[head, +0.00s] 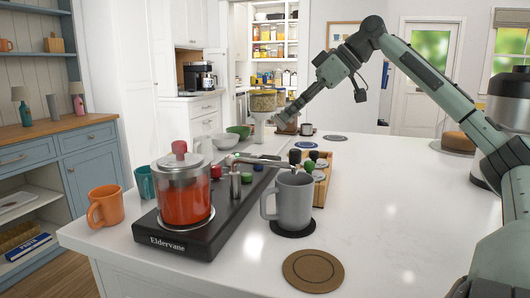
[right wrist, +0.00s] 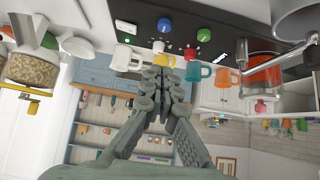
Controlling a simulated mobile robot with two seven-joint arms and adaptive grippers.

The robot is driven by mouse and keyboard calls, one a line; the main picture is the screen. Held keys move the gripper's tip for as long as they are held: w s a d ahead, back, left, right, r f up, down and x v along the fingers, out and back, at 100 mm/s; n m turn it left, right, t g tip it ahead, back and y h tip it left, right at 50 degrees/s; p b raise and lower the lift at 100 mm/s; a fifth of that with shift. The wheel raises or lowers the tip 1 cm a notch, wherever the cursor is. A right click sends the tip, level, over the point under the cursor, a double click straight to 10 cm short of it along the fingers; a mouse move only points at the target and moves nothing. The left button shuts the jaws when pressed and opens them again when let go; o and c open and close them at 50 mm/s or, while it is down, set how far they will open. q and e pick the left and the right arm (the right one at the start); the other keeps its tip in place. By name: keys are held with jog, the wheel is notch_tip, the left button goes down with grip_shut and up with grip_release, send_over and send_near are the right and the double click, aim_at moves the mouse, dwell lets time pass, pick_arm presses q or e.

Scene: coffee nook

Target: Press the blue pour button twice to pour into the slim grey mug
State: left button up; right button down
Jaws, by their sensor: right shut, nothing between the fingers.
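The grey mug (head: 294,203) stands upright on a dark round coaster, at the end of the metal spout (head: 262,160). The black dispenser base (head: 190,238), marked "Eldervane", carries a glass jug (head: 184,200) of red liquid. The blue button (head: 257,167) is at the far part of the base, near a green button (head: 247,178). In the right wrist view the blue button (right wrist: 164,25) is beyond the fingertips, with a green one (right wrist: 204,24) beside it. My right gripper (head: 282,122) is shut and empty, apart from the button. My left gripper is not in view.
An orange mug (head: 104,207) and a teal mug (head: 146,182) stand left of the base. A wooden tray (head: 321,180) is behind the grey mug. A cork coaster (head: 313,271) lies in front.

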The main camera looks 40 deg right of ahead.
jog(key=x, duration=0.9)
jog(key=shift+s+a, duration=0.1)
notch_tip(320, 180, down, 3)
jog(key=shift+r, duration=0.2)
jog(key=shift+f, duration=0.6)
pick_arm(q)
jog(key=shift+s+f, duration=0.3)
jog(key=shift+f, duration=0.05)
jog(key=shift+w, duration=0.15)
pick_arm(e)
jog(key=shift+f, duration=0.1)
